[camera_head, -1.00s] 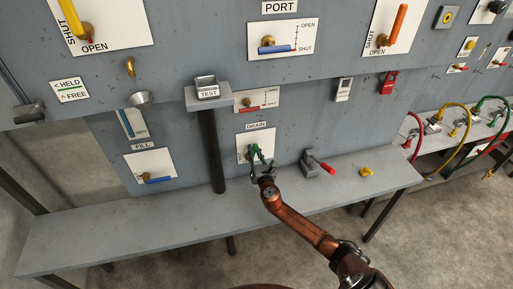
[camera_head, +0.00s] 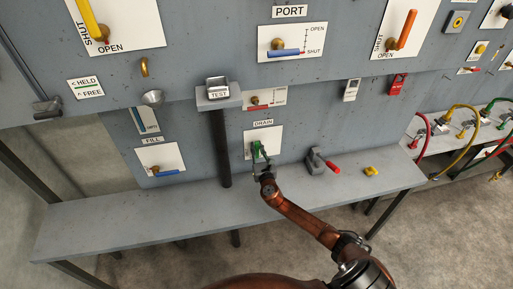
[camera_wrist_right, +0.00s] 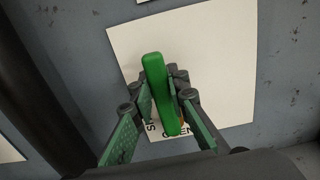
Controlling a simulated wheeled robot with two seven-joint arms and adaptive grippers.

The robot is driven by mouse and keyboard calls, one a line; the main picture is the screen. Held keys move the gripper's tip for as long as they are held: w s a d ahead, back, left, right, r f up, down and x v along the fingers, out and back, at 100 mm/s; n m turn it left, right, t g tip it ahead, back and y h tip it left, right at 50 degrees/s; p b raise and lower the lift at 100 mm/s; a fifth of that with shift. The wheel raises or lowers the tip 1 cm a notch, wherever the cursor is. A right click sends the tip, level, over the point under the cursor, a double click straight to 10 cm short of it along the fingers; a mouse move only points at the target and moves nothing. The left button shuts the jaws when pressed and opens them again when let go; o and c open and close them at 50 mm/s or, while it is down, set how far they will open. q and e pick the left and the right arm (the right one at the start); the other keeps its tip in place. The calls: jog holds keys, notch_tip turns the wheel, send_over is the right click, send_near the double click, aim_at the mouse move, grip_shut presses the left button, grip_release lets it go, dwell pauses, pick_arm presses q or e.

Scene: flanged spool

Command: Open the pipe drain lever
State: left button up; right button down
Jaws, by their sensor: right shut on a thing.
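The drain lever has a green handle (camera_head: 256,150) in front of a white plate (camera_head: 273,138) under the DRAIN label (camera_head: 263,123). My right gripper (camera_head: 259,163) is at the handle. In the right wrist view the green handle (camera_wrist_right: 158,85) stands roughly upright in the picture, between the fingers of my right gripper (camera_wrist_right: 160,100), which is shut on it. The plate (camera_wrist_right: 225,70) shows behind it, with lettering partly hidden by the fingers. The lever's pivot is mostly hidden. My left gripper is not in view.
A grey bench (camera_head: 130,220) runs below the panel. A dark vertical pipe (camera_head: 222,150) stands left of the drain plate. A clamp with a red handle (camera_head: 322,163) and a yellow piece (camera_head: 371,171) are on the bench to the right.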

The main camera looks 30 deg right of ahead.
jog(key=c, duration=1.8)
grip_release()
jog(key=shift+c, duration=0.2)
jog(key=v, duration=1.2)
